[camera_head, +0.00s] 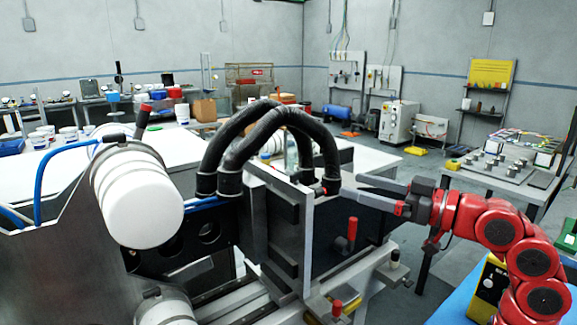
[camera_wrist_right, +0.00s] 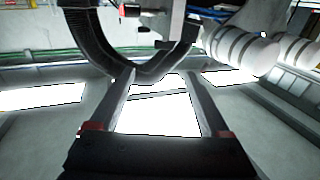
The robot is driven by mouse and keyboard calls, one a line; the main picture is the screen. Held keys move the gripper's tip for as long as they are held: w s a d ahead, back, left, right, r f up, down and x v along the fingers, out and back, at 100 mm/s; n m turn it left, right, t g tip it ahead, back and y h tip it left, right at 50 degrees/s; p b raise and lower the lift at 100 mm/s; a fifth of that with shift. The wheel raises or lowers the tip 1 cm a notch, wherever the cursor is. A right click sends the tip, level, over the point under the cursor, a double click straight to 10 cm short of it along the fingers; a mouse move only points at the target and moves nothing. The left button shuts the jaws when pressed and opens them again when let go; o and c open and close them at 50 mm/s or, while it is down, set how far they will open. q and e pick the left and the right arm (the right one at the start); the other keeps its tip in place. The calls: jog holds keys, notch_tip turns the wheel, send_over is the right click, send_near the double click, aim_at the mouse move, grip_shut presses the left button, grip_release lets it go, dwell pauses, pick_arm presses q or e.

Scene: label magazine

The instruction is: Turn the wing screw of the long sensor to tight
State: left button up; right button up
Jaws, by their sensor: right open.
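My right gripper (camera_head: 350,187) comes in from the right with its two fingers apart. Its tips are close to the upright metal plate (camera_head: 305,235) and a small grey part with a reddish tip (camera_head: 322,190). In the right wrist view my gripper (camera_wrist_right: 160,78) is open with nothing between its fingers. A grey block (camera_wrist_right: 152,20) with a small reddish part lies beyond the tips there. I cannot make out for sure which part is the long sensor or its wing screw. My left gripper is not in view.
Thick black hoses (camera_head: 250,125) arch over the machine close to my right fingertips. A red-handled lever (camera_head: 352,230) stands below them. A large white cylinder (camera_head: 140,205) is at the left. A workbench (camera_head: 525,180) stands behind my right arm.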

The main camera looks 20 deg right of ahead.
aim_at(296, 176)
jog(key=p+x, duration=0.2)
jog(key=x, duration=1.5)
jog(key=shift+s+a+f, duration=0.2)
jog(key=shift+s+a, duration=0.05)
jog(key=shift+a, duration=0.15)
